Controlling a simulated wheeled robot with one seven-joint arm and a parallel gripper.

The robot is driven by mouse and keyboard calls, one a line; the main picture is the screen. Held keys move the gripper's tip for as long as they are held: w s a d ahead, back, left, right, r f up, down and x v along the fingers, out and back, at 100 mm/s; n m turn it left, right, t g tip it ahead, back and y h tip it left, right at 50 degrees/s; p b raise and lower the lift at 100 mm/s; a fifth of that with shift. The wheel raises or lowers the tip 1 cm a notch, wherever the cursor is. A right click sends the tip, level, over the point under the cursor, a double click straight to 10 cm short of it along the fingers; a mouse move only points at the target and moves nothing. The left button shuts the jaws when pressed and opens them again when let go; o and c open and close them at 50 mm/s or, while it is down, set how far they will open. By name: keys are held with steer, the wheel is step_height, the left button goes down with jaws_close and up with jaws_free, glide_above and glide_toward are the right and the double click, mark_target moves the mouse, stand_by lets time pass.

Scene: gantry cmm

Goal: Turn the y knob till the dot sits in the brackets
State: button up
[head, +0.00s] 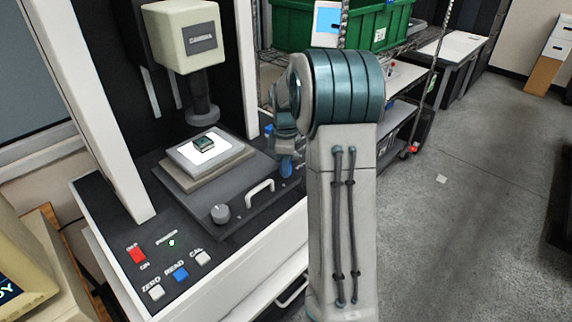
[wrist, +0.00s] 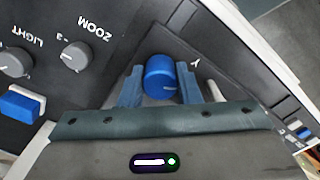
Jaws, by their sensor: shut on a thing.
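The y knob (wrist: 160,77) is blue and round, with a light mark on its face and a letter Y printed beside it on the dark panel. In the wrist view my gripper (wrist: 159,84) has one blue finger on each side of the knob and is shut on it. In the head view my gripper (head: 287,166) is at the right side of the measuring machine, partly hidden by my own arm, and the knob cannot be told apart there. I cannot make out the dot and brackets on any screen; only a corner of a monitor (head: 12,292) shows at lower left.
The wrist view shows zoom (wrist: 76,56) and light (wrist: 15,62) knobs and a blue button (wrist: 22,104). The machine's stage bears a small green part (head: 203,144) under the camera head (head: 187,38). A grey knob (head: 220,213) and handle (head: 259,192) are in front.

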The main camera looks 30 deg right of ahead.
steer(key=m, duration=0.4)
steer(key=shift+m, duration=0.3)
steer(key=m, duration=0.3)
steer(key=shift+m+b, duration=0.3)
steer(key=shift+m, duration=0.1)
steer(key=m, duration=0.7)
steer(key=shift+r, duration=0.1)
steer(key=m, duration=0.3)
steer(key=shift+m, duration=0.4)
steer(key=m, duration=0.3)
steer(key=shift+w+m+p, duration=0.1)
steer(key=shift+m+p, duration=0.2)
steer(key=shift+p, duration=0.05)
steer(key=m+p, duration=0.1)
steer(key=m, duration=0.5)
steer(key=shift+m, duration=0.3)
steer(key=o, duration=1)
steer(key=shift+c, duration=0.2)
